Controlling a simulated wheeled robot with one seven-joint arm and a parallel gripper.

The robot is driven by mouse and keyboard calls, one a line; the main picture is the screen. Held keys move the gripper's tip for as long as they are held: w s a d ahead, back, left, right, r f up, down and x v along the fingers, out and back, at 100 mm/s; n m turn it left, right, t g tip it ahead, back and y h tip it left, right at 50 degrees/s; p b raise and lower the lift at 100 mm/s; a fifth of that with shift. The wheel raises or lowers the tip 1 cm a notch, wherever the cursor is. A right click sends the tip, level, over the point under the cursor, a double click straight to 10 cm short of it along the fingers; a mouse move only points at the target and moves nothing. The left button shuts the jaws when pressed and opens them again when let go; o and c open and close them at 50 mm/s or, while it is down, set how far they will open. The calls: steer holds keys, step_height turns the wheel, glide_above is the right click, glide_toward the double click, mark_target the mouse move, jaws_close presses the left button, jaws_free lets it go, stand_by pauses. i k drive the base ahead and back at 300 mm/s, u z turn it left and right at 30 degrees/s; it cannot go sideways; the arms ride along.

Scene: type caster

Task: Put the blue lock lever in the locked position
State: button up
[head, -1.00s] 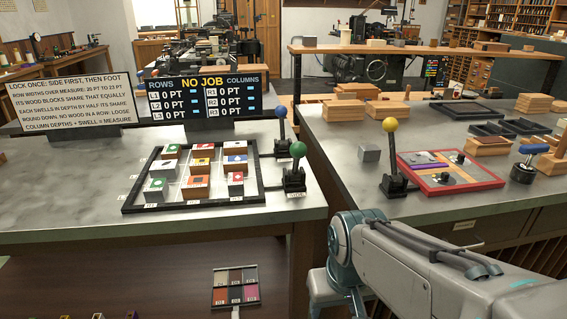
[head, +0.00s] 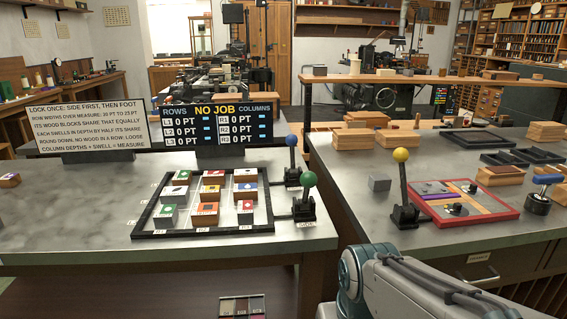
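The blue lock lever (head: 291,156) stands at the back right corner of the black frame on the left bench. Its blue ball knob is at the top of an upright black stem. The green-knobbed lever (head: 307,197) stands in front of it, nearer to me, and partly covers its surroundings. The black frame (head: 150,234) holds several blocks with coloured tops in rows. My arm reaches in from the lower right; my gripper is not in view.
A yellow-knobbed lever (head: 402,188) and a red-framed tray (head: 490,222) stand on the right bench (head: 345,212). A gap separates the two benches. A sign (head: 88,123) and a dark display board (head: 215,123) reading "NO JOB" stand behind the frame. The left bench's front left is clear.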

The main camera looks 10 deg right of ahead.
mark_target(292, 139)
steer(key=u, duration=1)
steer(key=i, duration=0.35)
steer(key=z, duration=1.4)
